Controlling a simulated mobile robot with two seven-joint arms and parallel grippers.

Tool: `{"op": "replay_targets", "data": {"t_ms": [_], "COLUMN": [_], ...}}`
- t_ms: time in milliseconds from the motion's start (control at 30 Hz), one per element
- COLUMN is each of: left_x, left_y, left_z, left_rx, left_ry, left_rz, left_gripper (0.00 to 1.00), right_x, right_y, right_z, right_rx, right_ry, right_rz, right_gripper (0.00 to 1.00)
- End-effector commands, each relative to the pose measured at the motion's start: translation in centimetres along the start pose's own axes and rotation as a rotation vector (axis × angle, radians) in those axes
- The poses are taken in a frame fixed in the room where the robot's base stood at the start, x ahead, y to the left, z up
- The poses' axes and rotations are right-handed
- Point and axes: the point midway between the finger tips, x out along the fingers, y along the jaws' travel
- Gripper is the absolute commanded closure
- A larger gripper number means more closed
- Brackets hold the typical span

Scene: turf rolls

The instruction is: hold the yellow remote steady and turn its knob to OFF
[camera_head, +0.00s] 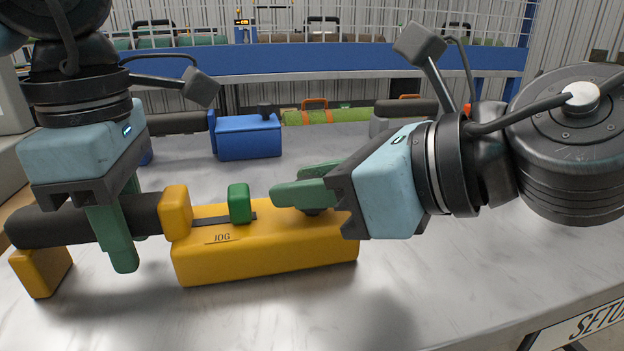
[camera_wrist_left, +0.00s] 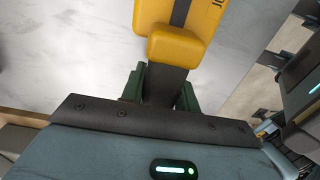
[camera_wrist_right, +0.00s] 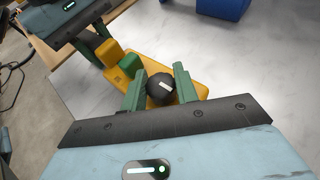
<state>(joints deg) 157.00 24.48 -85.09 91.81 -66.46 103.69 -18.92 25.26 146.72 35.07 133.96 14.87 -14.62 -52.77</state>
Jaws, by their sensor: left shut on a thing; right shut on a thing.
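The yellow remote (camera_head: 265,258) lies on the grey table, with a JOG label, a green block (camera_head: 239,203) on top and a black handle (camera_head: 45,225) at its left. My left gripper (camera_head: 130,240) points down and is shut on the black handle, one finger on each side; the handle also shows in the left wrist view (camera_wrist_left: 166,86). My right gripper (camera_head: 303,188) comes from the right and is shut on the remote's black round knob (camera_wrist_right: 161,87). The knob's white mark points up and right in the right wrist view. No OFF marking is readable.
A blue box (camera_head: 248,138) with a black knob stands behind the remote. Farther back are a green roll with an orange handle (camera_head: 325,115) and dark rolls. A blue rack (camera_head: 340,58) spans the back. The table's front right is clear up to the SETUP sign (camera_head: 590,322).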

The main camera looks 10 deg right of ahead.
Motion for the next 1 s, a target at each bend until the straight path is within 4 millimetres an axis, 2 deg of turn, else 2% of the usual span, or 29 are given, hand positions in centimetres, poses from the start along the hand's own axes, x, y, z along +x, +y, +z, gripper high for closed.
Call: {"op": "replay_targets", "data": {"t_ms": [33, 133, 167, 333, 767, 1000], "left_x": [0.6, 0.6, 0.6, 0.6, 0.6, 0.6], "left_y": [0.0, 0.0, 0.0, 0.0, 0.0, 0.0], "left_z": [0.0, 0.0, 0.0, 0.0, 0.0, 0.0], "left_rx": [0.000, -0.001, -0.001, -0.001, -0.001, -0.001], "left_ry": [0.007, 0.007, 0.007, 0.006, 0.006, 0.006], "left_rz": [-0.009, -0.009, -0.009, -0.009, -0.009, -0.009], "left_gripper": [1.00, 1.00, 1.00, 1.00, 1.00, 1.00], "right_x": [0.0, 0.0, 0.0, 0.0, -0.1, -2.0], "right_y": [0.0, 0.0, 0.0, 0.0, -0.1, -0.1], "right_z": [0.1, 0.1, 0.1, 0.1, 0.0, 0.1], "right_rx": [0.000, 0.000, 0.000, 0.000, 0.000, -0.001], "right_ry": [-0.003, -0.003, -0.003, -0.002, -0.001, -0.004], "right_rz": [-0.001, -0.001, -0.001, 0.000, 0.000, -0.002], "right_gripper": [0.93, 0.93, 0.69, 0.48, 0.48, 0.48]}}
